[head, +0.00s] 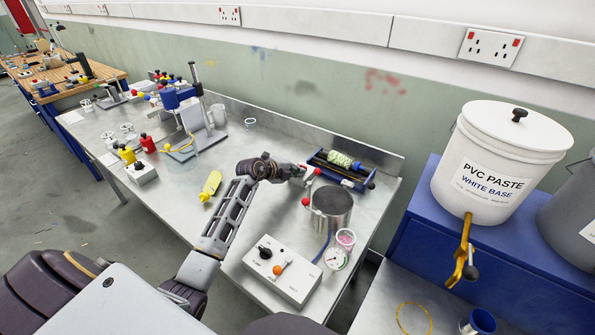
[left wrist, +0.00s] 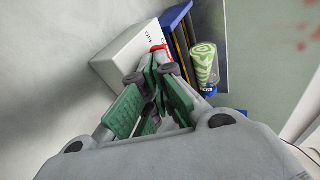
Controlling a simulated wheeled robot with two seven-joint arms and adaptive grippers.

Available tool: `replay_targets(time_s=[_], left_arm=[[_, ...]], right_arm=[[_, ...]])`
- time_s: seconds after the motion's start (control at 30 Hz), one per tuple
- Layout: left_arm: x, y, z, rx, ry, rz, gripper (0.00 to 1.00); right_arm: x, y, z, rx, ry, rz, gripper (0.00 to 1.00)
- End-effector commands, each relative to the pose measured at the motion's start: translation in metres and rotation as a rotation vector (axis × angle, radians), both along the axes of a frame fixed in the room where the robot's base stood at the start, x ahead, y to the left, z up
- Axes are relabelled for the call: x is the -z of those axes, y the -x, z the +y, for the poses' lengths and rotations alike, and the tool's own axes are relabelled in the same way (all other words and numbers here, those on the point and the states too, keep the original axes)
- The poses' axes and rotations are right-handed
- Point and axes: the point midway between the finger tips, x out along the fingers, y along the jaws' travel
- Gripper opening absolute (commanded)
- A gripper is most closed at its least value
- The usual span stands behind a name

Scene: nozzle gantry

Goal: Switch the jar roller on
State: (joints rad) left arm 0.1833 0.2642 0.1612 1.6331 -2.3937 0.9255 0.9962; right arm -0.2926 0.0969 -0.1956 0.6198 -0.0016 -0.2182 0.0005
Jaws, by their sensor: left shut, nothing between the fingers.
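The jar roller (head: 355,180) is a blue frame with dark rollers at the back right of the steel bench. A green-and-white patterned jar (head: 341,160) lies on it; the jar also shows in the left wrist view (left wrist: 204,65). My right gripper is not in view.
A metal pot (head: 332,208) stands just in front of the roller, with a gauge (head: 335,258) and a pink-filled cup (head: 345,238) nearby. A white control box (head: 282,270) sits at the front. A PVC paste bucket (head: 497,160) stands on a blue cabinet at the right.

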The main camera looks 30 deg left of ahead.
Motion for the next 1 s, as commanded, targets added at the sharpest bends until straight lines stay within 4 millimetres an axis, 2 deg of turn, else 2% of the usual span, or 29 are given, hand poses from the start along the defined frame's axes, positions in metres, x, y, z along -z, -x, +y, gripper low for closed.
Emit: replay_targets(time_s=[0.47, 1.0], left_arm=[[-0.0005, -0.0007, 0.0026, 0.092, -0.003, 0.0, 0.0], [0.0001, -0.0014, 0.0058, 0.088, -0.001, 0.001, 0.0]], right_arm=[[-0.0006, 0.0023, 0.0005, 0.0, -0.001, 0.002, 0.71], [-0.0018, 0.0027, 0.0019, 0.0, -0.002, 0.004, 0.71]])
